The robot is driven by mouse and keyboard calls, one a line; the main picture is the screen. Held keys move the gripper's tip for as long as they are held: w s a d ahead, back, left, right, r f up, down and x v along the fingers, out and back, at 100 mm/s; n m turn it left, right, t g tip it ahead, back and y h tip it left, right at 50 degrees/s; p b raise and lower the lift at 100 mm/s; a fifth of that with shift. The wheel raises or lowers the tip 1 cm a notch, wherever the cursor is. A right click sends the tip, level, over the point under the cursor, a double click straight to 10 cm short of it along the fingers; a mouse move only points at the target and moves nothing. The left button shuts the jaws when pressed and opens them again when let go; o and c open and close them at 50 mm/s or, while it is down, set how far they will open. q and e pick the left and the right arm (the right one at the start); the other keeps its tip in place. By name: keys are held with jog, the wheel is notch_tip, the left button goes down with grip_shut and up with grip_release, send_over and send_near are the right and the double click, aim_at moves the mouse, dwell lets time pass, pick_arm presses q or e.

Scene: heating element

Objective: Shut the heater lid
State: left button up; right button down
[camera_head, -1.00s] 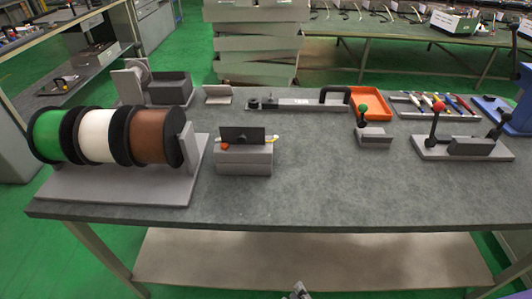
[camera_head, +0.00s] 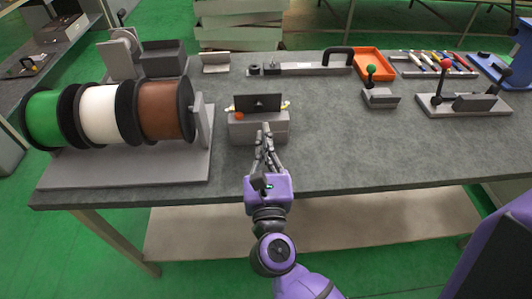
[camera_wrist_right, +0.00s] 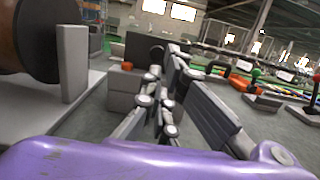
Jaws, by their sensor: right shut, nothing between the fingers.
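The heater (camera_head: 257,128) is a grey block near the front of the table, right of the spools. Its dark lid (camera_head: 257,102) stands upright on top, with a small orange-red knob (camera_head: 239,115) at its front left. The block also shows in the right wrist view (camera_wrist_right: 124,88), with the dark lid (camera_wrist_right: 143,48) partly hidden by my fingers. My right gripper (camera_head: 266,138) is shut and empty, its fingertips directly in front of the block in the head view. Whether they touch it I cannot tell. My left gripper is not in view.
A rack with green, white and brown spools (camera_head: 160,110) stands close on the left. A grey bar with a black handle (camera_head: 338,56), an orange tray (camera_head: 374,64) and lever devices (camera_head: 462,100) lie behind and right. The table's front right is clear.

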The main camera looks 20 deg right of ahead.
aim_at(260, 107)
jog(key=p+x, duration=0.1)
jog(key=x, duration=0.5)
jog(key=shift+r, duration=0.15)
jog(key=shift+w, duration=0.35)
jog(key=shift+w+p, duration=0.1)
jog(key=shift+p, duration=0.2)
jog(key=shift+w+d, duration=0.1)
jog(key=shift+r, duration=0.2)
